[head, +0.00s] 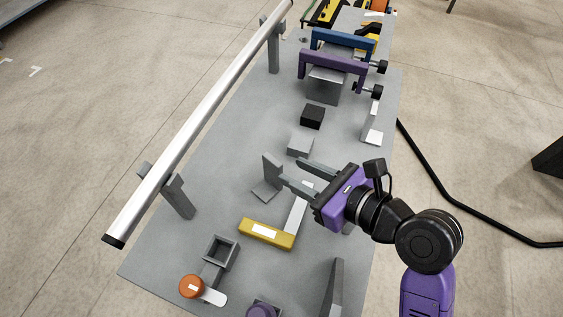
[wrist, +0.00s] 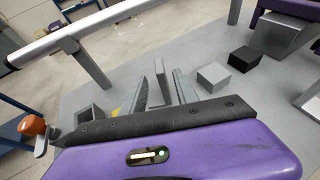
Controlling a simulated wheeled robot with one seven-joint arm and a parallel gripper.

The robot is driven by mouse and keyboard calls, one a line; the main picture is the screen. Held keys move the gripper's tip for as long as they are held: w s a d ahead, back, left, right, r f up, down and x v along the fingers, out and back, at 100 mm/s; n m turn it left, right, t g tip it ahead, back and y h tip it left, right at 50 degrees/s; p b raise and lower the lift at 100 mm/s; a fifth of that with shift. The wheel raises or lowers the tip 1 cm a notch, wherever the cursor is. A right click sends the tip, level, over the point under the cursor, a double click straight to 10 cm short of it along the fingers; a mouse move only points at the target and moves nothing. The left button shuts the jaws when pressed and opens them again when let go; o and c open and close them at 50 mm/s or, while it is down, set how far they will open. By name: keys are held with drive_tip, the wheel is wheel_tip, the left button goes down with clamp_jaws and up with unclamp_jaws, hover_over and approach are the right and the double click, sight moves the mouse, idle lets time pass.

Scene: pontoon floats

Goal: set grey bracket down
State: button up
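The grey bracket (head: 272,172) is an L-shaped piece on the grey table (head: 235,155), one plate upright and the other flat. It seems to rest on the tabletop. My gripper (head: 290,170) comes in from the right with its two fingers spread, tips close to the bracket's upright plate. In the wrist view, the bracket (wrist: 161,80) shows as an upright plate between the two fingers of my gripper (wrist: 162,90), with a gap on each side. Its lower part is hidden there behind the gripper body.
A grey block (head: 300,144) and black block (head: 313,116) lie behind the bracket. A yellow-and-grey angle piece (head: 266,234) lies in front. A silver rail (head: 200,122) on posts runs along the left. Purple (head: 333,65) and blue (head: 343,42) clamps stand at the back.

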drive_tip(key=shift+v, duration=1.95)
